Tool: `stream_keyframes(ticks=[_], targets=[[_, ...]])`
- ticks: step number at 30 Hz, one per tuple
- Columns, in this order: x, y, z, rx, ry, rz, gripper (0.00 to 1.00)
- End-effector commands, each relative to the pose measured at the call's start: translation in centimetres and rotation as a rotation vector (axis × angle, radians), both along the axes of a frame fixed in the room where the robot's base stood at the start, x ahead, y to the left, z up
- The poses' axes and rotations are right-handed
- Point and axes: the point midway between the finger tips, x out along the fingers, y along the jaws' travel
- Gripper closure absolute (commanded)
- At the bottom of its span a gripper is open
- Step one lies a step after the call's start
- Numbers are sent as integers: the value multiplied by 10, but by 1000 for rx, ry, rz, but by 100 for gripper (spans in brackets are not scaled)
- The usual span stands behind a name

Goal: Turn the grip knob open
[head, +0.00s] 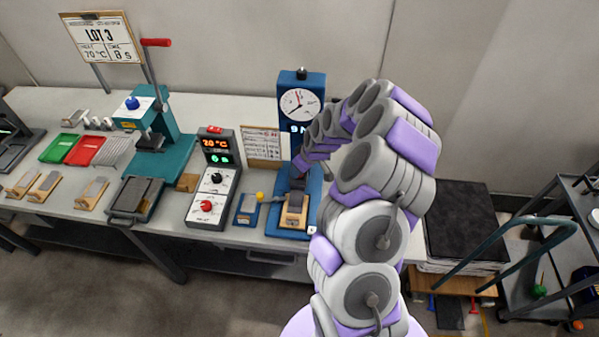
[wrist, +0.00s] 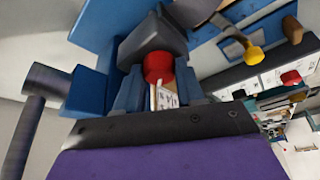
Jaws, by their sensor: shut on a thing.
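The blue gauge stand (head: 288,110) with a round white dial is on the table, and my arm reaches down in front of it. In the wrist view a red grip knob (wrist: 157,66) sits below a dark grey block of the blue stand (wrist: 91,90). My gripper (wrist: 159,84) is shut on the knob, with a finger on each side of it. A small white printed label (wrist: 166,98) shows just below the knob, between the fingers. In the head view my gripper and arm hide the knob. The knob's turn angle cannot be told.
A yellow ball-ended lever (head: 260,196) and a small blue plate (head: 246,209) are just left of the stand. A control box (head: 214,180) with red and black knobs stands further left, then a teal press (head: 160,125). A trolley (head: 580,190) is at the right.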

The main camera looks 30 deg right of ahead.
Motion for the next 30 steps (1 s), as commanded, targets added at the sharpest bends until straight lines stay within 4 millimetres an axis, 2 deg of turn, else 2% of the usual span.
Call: stream_keyframes(ticks=[11, 25, 26, 30], targets=[[1, -1, 0, -2, -2, 115, 93], [1, -1, 1, -2, -2, 124, 93], [1, -1, 1, -2, -2, 123, 60], [1, -1, 1, -1, -1, 124, 46]])
